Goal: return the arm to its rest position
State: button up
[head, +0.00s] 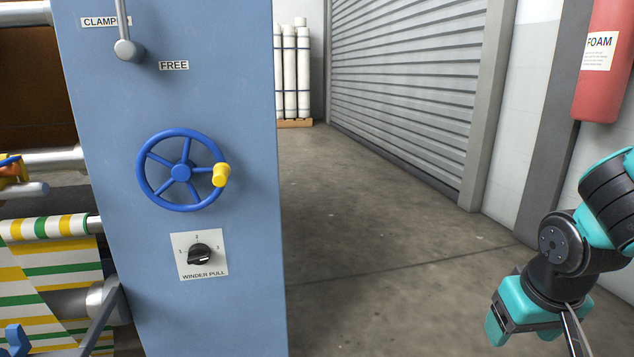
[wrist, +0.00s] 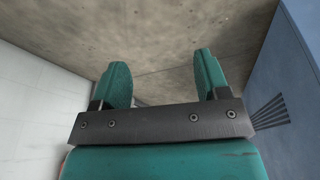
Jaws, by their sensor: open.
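My gripper (wrist: 160,80) shows in the wrist view with its two teal fingers apart and nothing between them. Bare concrete floor and a pale wall lie beyond the fingers. In the head view my arm is at the lower right, and part of the teal gripper (head: 515,315) shows there, apart from the press. The arm's upper links run out of the picture at the right edge.
The blue press panel (head: 245,120) stands at left with a handwheel (head: 181,172), a winder pull knob (head: 199,254) and a lever (head: 127,48). A red foam extinguisher (head: 601,75) hangs upper right, above my arm. The floor (head: 390,250) between is clear.

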jog(key=s+a+r+n+g+y+p, duration=0.15)
jog(key=s+a+r+p, duration=0.3)
jog(key=r+p, duration=0.5)
jog(key=s+a+r+n+g+y+p, duration=0.1)
jog(key=s+a+r+n+y+p, duration=0.15)
jog(key=s+a+r+p, duration=0.7)
jog(key=w+r+n+g+y+p, duration=0.1)
jog(key=r+n+p, duration=0.35)
jog(key=r, duration=1.05)
notch_tip(320, 180, up, 34)
jog(key=m+p, duration=0.1)
jog(key=p, duration=3.5)
